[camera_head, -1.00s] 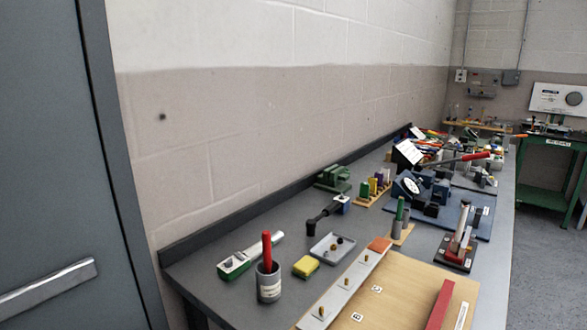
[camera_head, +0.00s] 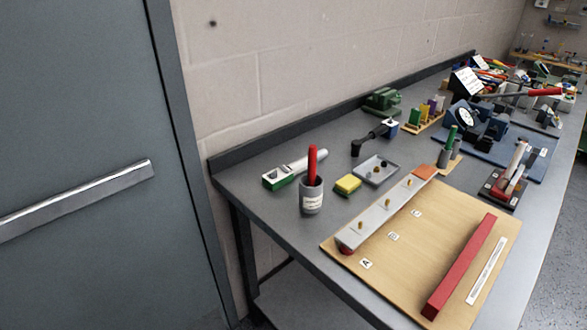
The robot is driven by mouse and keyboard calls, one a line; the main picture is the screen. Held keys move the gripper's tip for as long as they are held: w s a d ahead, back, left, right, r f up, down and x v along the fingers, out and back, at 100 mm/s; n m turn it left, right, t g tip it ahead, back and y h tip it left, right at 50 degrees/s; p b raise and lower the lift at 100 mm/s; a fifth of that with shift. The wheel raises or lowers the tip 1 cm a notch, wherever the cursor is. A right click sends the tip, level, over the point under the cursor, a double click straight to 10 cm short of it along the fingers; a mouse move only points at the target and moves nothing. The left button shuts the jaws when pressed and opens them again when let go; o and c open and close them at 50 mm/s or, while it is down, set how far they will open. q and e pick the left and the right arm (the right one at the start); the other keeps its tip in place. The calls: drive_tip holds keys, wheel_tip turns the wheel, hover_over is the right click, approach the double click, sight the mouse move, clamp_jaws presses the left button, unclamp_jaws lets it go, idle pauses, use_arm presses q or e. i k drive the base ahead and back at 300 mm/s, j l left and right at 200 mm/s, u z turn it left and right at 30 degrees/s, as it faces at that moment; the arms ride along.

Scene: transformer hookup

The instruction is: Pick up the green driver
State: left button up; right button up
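An upright green handle (camera_head: 452,136), which looks like the green driver, stands in a small grey holder (camera_head: 445,157) on the workbench, right of the middle of the head view. Its lower part is hidden in the holder. Neither of my grippers shows in the head view.
The grey workbench (camera_head: 240,188) runs along the wall. A grey door (camera_head: 80,240) is at left.

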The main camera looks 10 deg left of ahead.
sight(296, 168)
drive_tip(key=j+z, duration=0.35)
drive_tip(key=k+j+z, duration=0.15)
drive_tip(key=j+z, duration=0.25)
drive_tip(key=k+j+z, duration=0.15)
drive_tip(key=z, duration=0.2)
drive_tip(key=j, duration=0.1)
